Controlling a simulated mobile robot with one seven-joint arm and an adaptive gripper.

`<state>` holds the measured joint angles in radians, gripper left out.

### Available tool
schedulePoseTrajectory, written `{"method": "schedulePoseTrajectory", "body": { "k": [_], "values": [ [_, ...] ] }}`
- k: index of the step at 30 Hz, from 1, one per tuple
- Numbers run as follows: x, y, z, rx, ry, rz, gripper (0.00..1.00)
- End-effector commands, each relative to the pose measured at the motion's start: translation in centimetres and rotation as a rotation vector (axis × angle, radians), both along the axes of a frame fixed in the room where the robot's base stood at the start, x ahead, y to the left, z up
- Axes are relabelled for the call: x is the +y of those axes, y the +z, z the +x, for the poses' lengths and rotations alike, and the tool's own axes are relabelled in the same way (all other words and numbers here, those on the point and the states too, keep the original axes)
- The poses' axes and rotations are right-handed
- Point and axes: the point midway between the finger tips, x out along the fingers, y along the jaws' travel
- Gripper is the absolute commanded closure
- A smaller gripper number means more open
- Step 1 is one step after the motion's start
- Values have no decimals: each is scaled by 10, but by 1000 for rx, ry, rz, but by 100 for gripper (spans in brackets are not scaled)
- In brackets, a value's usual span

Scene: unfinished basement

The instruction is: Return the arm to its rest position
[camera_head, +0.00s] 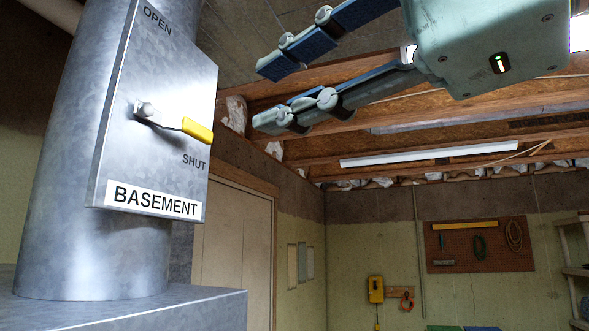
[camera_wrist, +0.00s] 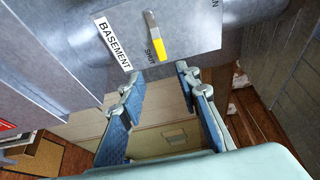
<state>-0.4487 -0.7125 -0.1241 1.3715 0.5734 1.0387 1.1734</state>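My gripper (camera_head: 262,95) is at the upper middle in the head view, open, with nothing between its fingers. It also shows in the wrist view (camera_wrist: 154,82), its two blue-padded fingers spread apart. A metal damper plate (camera_head: 120,110) on a round duct carries the words OPEN, SHUT and BASEMENT. Its lever (camera_head: 165,120) has a yellow tip that points right, just above the word SHUT. The lever also shows in the wrist view (camera_wrist: 154,38), beyond the fingertips. My gripper is to the right of the plate and apart from it.
The duct (camera_head: 60,150) rises from a metal box (camera_head: 130,308) at the left. Wooden ceiling joists (camera_head: 400,115) and a light tube (camera_head: 430,154) are overhead. A pegboard (camera_head: 480,262) with tools hangs on the far wall, and shelves (camera_head: 575,270) stand at the right edge.

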Motion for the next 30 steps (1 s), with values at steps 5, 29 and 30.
{"method": "schedulePoseTrajectory", "body": {
  "k": [5, 29, 30],
  "values": [
    [0, 0, 0, 0, 0, 0, 70],
    [-23, -206, 110, 24, -168, -581, 70],
    [-29, -230, 117, 31, -172, -648, 70]
  ]
}}
